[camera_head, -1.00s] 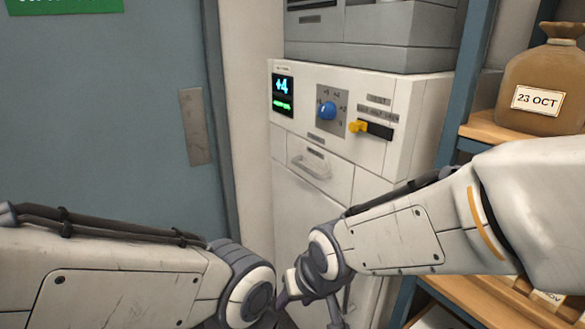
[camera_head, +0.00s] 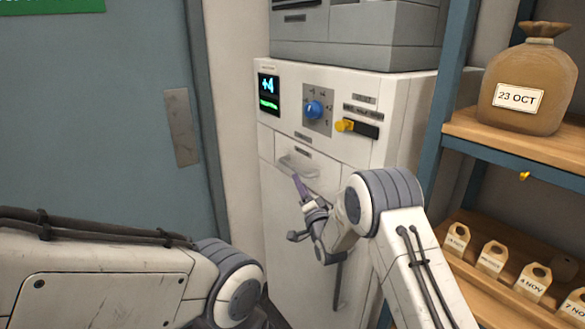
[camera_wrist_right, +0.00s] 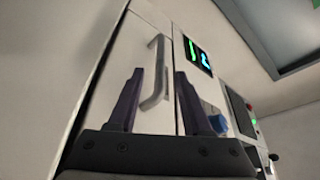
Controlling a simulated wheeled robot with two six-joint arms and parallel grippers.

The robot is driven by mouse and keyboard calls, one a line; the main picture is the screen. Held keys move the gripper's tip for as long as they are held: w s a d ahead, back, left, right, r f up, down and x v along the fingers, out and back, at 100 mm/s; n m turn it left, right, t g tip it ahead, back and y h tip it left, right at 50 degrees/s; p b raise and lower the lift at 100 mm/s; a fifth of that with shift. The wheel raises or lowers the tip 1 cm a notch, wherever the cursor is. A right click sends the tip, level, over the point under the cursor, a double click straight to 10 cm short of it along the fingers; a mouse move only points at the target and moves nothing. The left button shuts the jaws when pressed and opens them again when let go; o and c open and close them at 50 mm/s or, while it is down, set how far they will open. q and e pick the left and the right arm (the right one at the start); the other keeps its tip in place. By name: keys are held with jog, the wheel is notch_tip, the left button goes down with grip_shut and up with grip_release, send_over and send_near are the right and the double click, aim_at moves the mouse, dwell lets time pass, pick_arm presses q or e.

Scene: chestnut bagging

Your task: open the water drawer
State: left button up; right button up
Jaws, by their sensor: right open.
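The drawer (camera_head: 322,178) is a small white front on the machine, below the dial panel, with a pale bar handle (camera_head: 298,167). My right gripper (camera_head: 299,187) is just below and in front of this handle, its purple finger pointing up toward it. In the right wrist view the handle (camera_wrist_right: 156,75) shows between the two open fingers (camera_wrist_right: 160,95), and nothing is seen gripped. I cannot tell whether a finger touches the handle. The drawer looks shut. My left arm is at the lower left, its gripper out of view.
A lower door has a long handle (camera_head: 338,283).

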aim_at(292, 168)
jog(key=p+x, duration=0.2)
jog(key=x, duration=0.6)
jog(key=shift+w+a, duration=0.2)
jog(key=shift+w, duration=0.15)
grip_shut()
dwell(1.1)
